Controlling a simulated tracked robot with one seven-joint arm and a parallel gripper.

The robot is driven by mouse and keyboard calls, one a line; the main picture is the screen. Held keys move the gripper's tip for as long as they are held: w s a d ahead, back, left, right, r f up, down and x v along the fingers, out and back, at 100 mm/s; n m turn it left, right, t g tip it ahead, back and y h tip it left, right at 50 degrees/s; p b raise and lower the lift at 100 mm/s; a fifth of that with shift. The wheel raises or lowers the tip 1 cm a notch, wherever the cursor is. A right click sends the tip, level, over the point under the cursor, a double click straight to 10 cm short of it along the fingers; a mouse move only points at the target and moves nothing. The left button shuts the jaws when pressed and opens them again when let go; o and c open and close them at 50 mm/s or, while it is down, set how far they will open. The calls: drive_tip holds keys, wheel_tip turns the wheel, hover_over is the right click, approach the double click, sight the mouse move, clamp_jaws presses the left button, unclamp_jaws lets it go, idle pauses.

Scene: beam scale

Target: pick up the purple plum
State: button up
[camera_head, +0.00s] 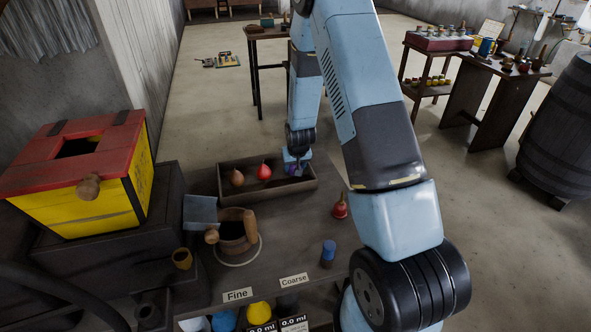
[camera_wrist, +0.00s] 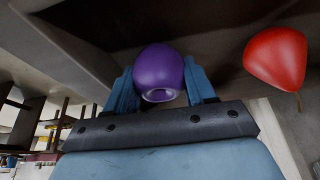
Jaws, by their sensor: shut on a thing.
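The purple plum (camera_wrist: 158,72) sits between the two fingers of my gripper (camera_wrist: 160,88) in the wrist view, and the fingers are shut on it. In the head view my gripper (camera_head: 297,168) is at the right end of a dark wooden tray (camera_head: 228,203), and only a small purple patch of the plum shows there. I cannot tell whether the plum touches the tray floor. A red pear-like fruit (camera_head: 263,172) lies in the tray to the left of my gripper, and a brownish-red one (camera_head: 237,178) lies left of that.
A red, bell-like object (camera_head: 340,207) and a blue-topped cylinder (camera_head: 328,252) stand right of the tray. A wooden mug-like vessel (camera_head: 236,238) stands in front of it. A yellow box with a red top (camera_head: 95,200) is at the left. "Fine" and "Coarse" labels mark the front edge.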

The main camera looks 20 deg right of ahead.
drive_tip(key=shift+c, duration=0.7)
drive_tip(key=shift+r, duration=0.55)
wheel_tip(320, 180, up, 2)
drive_tip(key=shift+r, duration=0.25)
drive_tip(key=s+d+r, duration=0.2)
drive_tip(key=s+r, duration=0.7)
drive_tip(key=s, duration=0.5)
drive_tip(key=shift+r, duration=0.2)
drive_tip(key=shift+d, duration=0.1)
